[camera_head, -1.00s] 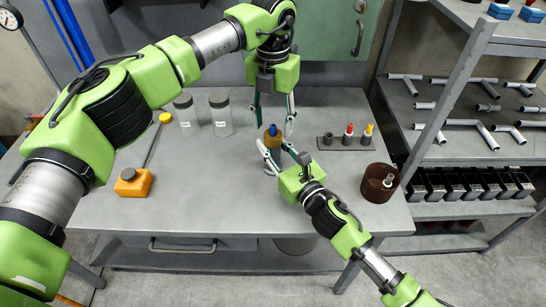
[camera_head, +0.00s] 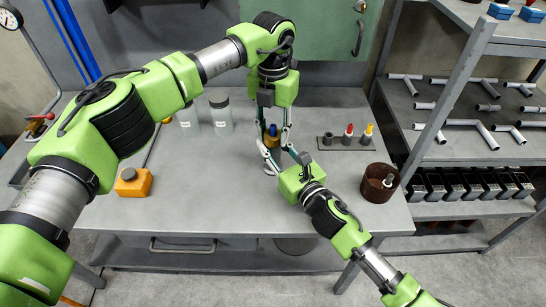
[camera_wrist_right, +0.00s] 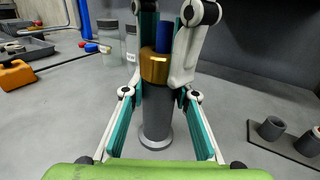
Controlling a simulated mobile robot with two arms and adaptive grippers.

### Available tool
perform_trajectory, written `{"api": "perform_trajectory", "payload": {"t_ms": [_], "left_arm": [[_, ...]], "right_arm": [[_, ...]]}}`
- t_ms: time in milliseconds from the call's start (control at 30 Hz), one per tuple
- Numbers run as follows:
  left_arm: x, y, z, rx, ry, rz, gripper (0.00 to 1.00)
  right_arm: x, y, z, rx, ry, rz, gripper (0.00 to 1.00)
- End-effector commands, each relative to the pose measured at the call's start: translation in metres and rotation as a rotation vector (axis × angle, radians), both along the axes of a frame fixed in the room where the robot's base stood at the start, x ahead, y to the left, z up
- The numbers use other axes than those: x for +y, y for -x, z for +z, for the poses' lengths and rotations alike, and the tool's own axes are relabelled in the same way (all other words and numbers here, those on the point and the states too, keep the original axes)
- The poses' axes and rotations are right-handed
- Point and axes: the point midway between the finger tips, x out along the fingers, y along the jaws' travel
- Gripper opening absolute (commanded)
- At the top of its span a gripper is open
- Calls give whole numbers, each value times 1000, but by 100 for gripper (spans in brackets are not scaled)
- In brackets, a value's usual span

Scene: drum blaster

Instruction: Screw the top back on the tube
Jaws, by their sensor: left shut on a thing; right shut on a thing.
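A grey tube (camera_wrist_right: 157,112) stands upright on a pale round foot in the right wrist view. On its upper end sits a brass-coloured top (camera_wrist_right: 154,67) with a blue piece (camera_wrist_right: 164,38) rising from it; the brass top also shows in the head view (camera_head: 270,140). My left gripper (camera_head: 273,138) comes straight down from above, shut on the brass top from both sides. My right gripper (camera_head: 270,158) reaches in from the lower right, shut on the grey tube below the top. The fingers hide parts of the tube, and the joint between top and tube is hard to see.
A rack (camera_head: 346,144) with red and yellow pieces and a brown container (camera_head: 378,190) stand to the right. An orange canister (camera_head: 134,184) and two clear jars (camera_head: 221,116) stand to the left. The front middle of the table (camera_head: 220,205) is clear.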

Motion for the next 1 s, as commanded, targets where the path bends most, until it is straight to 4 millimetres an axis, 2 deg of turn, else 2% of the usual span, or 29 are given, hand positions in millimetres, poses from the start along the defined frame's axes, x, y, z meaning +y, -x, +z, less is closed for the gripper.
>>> {"api": "perform_trajectory", "payload": {"t_ms": [67, 100, 133, 567, 667, 1000], "left_arm": [[0, 0, 0, 0, 0, 0, 6], [0, 0, 0, 0, 0, 0, 42], [0, 0, 0, -1, 0, 1, 50], [0, -1, 6, -2, 1, 1, 51], [0, -1, 19, -4, 1, 1, 51], [-1, -1, 90, -4, 1, 0, 51]], "right_arm": [[0, 0, -1, 1, 1, 0, 0], [0, 0, -1, 1, 1, 0, 0], [0, 0, -1, 1, 1, 0, 0], [0, 0, -1, 1, 1, 0, 0], [0, 0, -1, 1, 1, 0, 0], [0, 0, -1, 1, 1, 0, 0]]}}
